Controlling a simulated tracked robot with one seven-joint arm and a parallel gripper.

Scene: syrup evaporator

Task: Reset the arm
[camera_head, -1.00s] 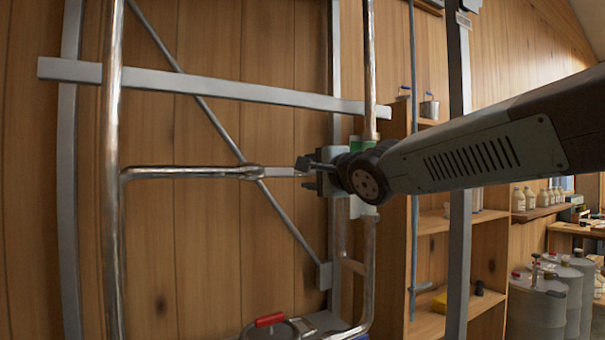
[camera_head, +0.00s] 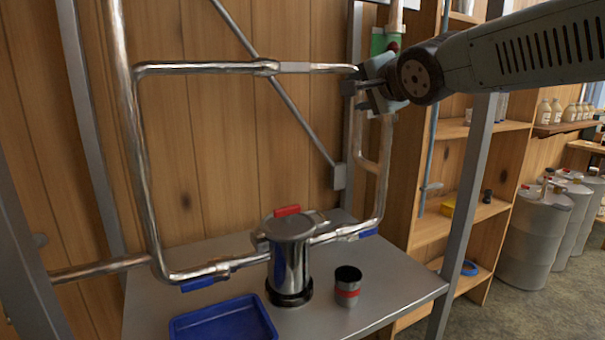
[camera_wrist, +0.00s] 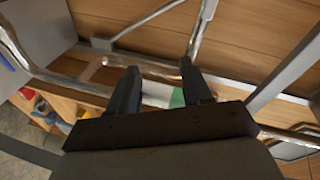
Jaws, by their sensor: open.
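My gripper (camera_head: 362,88) is at the upper right of the body camera view, beside the vertical pipe run and its green part (camera_head: 384,42). In the wrist view my gripper (camera_wrist: 165,82) has its two dark fingers apart, with nothing held between them. Beyond the fingers a green and white part (camera_wrist: 165,95) on the piping shows through the gap. I cannot tell whether a finger touches the pipe. My arm reaches in from the right edge of the body camera view.
Below, a grey table (camera_head: 390,285) holds a metal canister with a red handle (camera_head: 290,255), a red-banded cup (camera_head: 347,287) and a blue tray (camera_head: 222,320). Steel pipes (camera_head: 140,150) and a grey post (camera_head: 468,205) stand close by. Wooden shelves (camera_head: 455,225) and drums (camera_head: 535,235) are at right.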

